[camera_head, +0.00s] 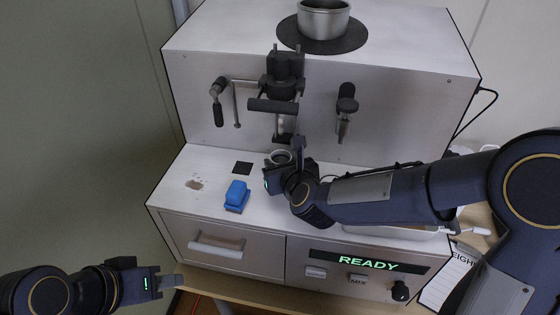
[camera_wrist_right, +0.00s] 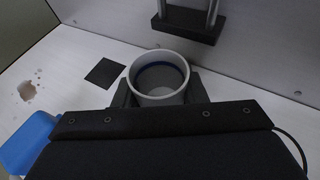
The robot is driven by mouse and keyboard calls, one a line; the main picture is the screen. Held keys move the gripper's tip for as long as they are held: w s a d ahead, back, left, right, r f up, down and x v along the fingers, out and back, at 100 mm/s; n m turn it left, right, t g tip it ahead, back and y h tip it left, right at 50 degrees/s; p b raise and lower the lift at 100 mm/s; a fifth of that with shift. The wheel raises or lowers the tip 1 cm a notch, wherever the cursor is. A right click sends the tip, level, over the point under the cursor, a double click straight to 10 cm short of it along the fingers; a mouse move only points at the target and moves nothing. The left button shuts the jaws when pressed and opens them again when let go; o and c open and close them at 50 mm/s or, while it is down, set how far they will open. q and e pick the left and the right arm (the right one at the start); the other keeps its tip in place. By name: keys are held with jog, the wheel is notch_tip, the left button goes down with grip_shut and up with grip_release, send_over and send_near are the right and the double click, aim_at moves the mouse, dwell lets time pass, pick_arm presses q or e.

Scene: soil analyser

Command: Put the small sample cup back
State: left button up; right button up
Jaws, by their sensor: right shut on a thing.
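The small sample cup (camera_wrist_right: 158,76) is a round grey-white cup with a blue band inside. In the right wrist view it sits upright between the fingers of my right gripper (camera_wrist_right: 158,95), which is shut on it. In the head view the cup (camera_head: 280,157) is over the machine's lower deck, below the dark press head. I cannot tell whether it touches the deck. A dark square mark (camera_head: 242,168) lies on the deck to its left. My left gripper (camera_head: 168,282) is in front of the machine at the lower left, away from the cup; its fingers look close together.
A blue block-like tool (camera_head: 236,196) stands on the deck near a brown soil stain (camera_head: 194,185). The press (camera_head: 284,85) hangs from the machine's front wall. A metal bowl (camera_head: 323,18) is on top. A READY display (camera_head: 352,262) and drawer (camera_head: 222,246) are on the front.

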jog(key=shift+f+b, duration=0.15)
jog(key=shift+b, duration=0.15)
jog(key=o, duration=1)
